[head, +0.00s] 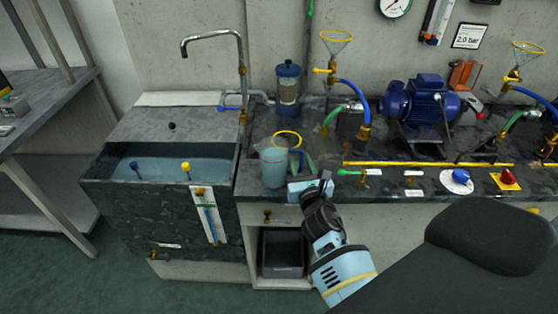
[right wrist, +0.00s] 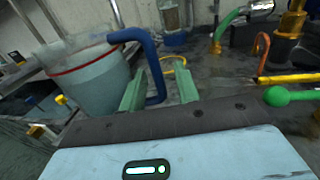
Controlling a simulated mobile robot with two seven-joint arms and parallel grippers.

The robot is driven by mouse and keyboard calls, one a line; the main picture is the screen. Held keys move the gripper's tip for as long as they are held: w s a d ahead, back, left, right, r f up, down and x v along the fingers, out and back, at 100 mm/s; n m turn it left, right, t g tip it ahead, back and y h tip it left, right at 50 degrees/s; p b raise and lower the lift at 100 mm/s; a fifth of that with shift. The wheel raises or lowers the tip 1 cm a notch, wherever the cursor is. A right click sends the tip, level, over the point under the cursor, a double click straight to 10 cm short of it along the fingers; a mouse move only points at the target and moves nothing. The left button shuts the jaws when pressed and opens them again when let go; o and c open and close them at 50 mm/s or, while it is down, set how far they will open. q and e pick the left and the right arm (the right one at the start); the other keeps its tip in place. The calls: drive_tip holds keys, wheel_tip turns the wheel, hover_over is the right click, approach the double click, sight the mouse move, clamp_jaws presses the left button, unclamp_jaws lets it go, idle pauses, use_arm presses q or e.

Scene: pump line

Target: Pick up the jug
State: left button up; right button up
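The jug (head: 273,168) is a translucent, bluish beaker standing upright near the front edge of the dark bench top. In the right wrist view, the jug (right wrist: 90,82) is at the left, with a red line near its rim and a blue handle (right wrist: 153,65) on its right side. My right gripper (head: 303,168) is just right of the jug in the head view. In the right wrist view, its two green fingers (right wrist: 160,88) are apart, with the handle showing between them; contact cannot be told. My left gripper is not in view.
A sink basin (head: 150,166) with a tap (head: 240,60) is left of the jug. A yellow ring (head: 287,138) and a blue-capped cylinder (head: 288,85) are behind it. Hoses, a blue pump (head: 420,102) and a yellow rod (head: 430,164) occupy the bench to the right.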

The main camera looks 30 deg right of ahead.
drive_tip(key=shift+w+d, duration=0.1)
drive_tip(key=shift+w, duration=0.15)
clamp_jaws()
drive_tip(key=shift+r, duration=0.1)
